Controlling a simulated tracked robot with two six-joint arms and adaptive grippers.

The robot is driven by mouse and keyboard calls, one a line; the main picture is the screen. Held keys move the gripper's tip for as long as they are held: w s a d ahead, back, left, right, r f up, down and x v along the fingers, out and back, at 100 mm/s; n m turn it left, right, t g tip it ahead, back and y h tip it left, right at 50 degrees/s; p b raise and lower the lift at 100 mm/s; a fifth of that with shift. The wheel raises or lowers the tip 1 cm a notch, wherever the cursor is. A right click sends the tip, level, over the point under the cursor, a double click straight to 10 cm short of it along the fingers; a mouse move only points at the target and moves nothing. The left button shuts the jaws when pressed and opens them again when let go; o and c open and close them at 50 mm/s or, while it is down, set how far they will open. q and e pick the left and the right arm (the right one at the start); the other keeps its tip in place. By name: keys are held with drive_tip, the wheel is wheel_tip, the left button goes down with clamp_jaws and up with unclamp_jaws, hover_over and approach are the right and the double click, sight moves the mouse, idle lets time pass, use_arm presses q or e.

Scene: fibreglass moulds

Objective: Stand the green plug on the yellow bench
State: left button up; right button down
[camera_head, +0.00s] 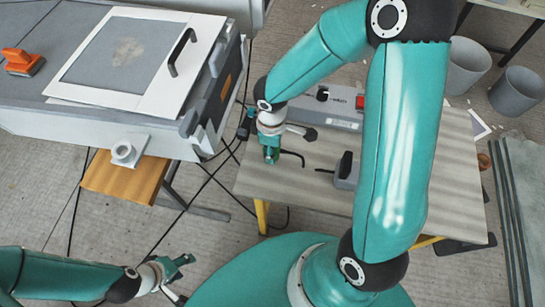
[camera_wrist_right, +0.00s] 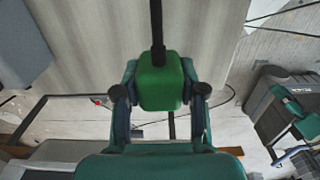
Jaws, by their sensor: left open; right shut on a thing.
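The green plug (camera_wrist_right: 160,82) is a block with rounded edges. In the right wrist view it sits between the two fingers of my right gripper (camera_wrist_right: 160,98), which is shut on it. In the head view my right gripper (camera_head: 271,150) points down at the left edge of the yellow bench (camera_head: 425,150), a grey-brown top on yellow legs. I cannot tell whether the plug touches the top. A black rod (camera_wrist_right: 157,25) lines up with the plug in the wrist view. My left gripper (camera_head: 176,272) is open and empty at the lower left, over the floor.
On the bench are a grey case (camera_head: 330,105) with a red part, a black hooked rod (camera_head: 294,156) and a grey tool (camera_head: 346,172). Left is a grey worktop with a white-framed panel (camera_head: 130,55) and an orange tool (camera_head: 22,62). Grey buckets (camera_head: 517,92) stand at right. Cables cross the floor.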

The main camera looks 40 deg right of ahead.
drive_tip(key=shift+f+b, duration=0.55)
drive_tip(key=shift+f, duration=1.9)
drive_tip(key=shift+f, duration=0.15)
drive_tip(key=c, duration=0.7)
unclamp_jaws()
drive_tip(key=shift+o, duration=0.2)
drive_tip(key=shift+r, duration=0.25)
wheel_tip(320, 180, up, 12)
drive_tip(key=shift+f+p, duration=0.1)
drive_tip(key=shift+p, duration=1.1)
